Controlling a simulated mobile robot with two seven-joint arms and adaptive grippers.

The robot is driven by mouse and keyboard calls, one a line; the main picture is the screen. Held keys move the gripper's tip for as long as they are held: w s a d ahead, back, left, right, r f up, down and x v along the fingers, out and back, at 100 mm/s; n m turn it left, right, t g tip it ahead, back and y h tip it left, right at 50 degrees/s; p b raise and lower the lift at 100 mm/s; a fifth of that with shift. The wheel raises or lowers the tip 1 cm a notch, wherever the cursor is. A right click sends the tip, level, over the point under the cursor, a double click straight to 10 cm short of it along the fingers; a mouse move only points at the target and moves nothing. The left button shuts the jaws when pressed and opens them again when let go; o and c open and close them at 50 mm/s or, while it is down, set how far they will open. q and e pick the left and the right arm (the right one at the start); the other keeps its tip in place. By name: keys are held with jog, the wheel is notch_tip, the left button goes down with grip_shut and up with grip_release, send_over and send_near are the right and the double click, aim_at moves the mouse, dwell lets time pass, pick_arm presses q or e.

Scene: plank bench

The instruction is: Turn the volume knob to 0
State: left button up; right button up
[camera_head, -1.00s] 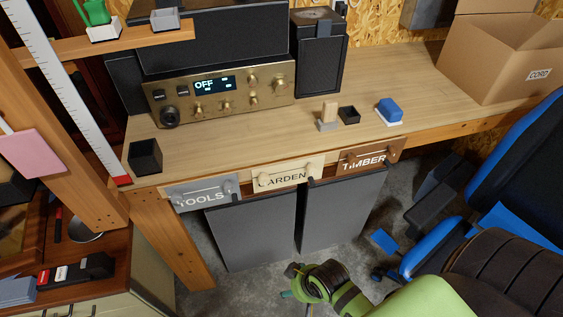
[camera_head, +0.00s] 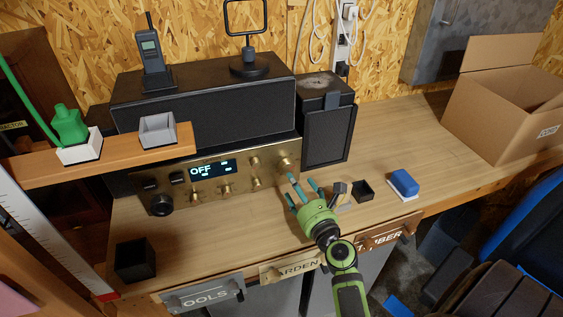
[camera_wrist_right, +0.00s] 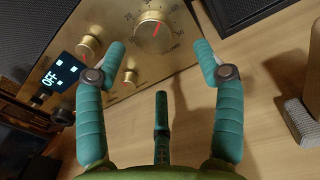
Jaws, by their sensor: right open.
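The volume knob (camera_head: 286,163) is the large brass knob at the right end of the brass amplifier front (camera_head: 223,178). In the right wrist view the knob (camera_wrist_right: 152,34) sits inside a numbered dial, with a red pointer line on its face. I cannot tell its exact reading. My right gripper (camera_head: 304,186) is open and empty, in front of and below the knob. In the right wrist view its two teal fingers (camera_wrist_right: 160,54) are spread to either side, apart from the knob. A third finger shows low between them. My left gripper is not in view.
The display (camera_head: 213,169) reads OFF. Smaller brass knobs (camera_head: 255,184) lie left of the volume knob. A dark speaker (camera_head: 327,130) stands right of it. A wooden block, a small black box (camera_head: 363,190) and a blue sponge-like block (camera_head: 404,183) lie right of my gripper.

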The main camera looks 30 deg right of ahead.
aim_at(287, 167)
jog(key=shift+w+r, duration=0.2)
jog(key=shift+r, duration=0.35)
jog(key=shift+w+d, duration=0.2)
jog(key=shift+w, duration=0.95)
jog(key=shift+w+d+f+b, duration=0.15)
jog(key=shift+w+f+b, duration=0.05)
jog(key=shift+w, duration=0.4)
jog(key=shift+w+d+f+b, duration=0.1)
jog(key=shift+w+f+b, duration=0.05)
jog(key=shift+w, duration=0.4)
jog(key=shift+w+r, duration=0.1)
jog(key=c, duration=1.1)
jog(key=shift+a, duration=0.1)
jog(key=shift+c, duration=0.2)
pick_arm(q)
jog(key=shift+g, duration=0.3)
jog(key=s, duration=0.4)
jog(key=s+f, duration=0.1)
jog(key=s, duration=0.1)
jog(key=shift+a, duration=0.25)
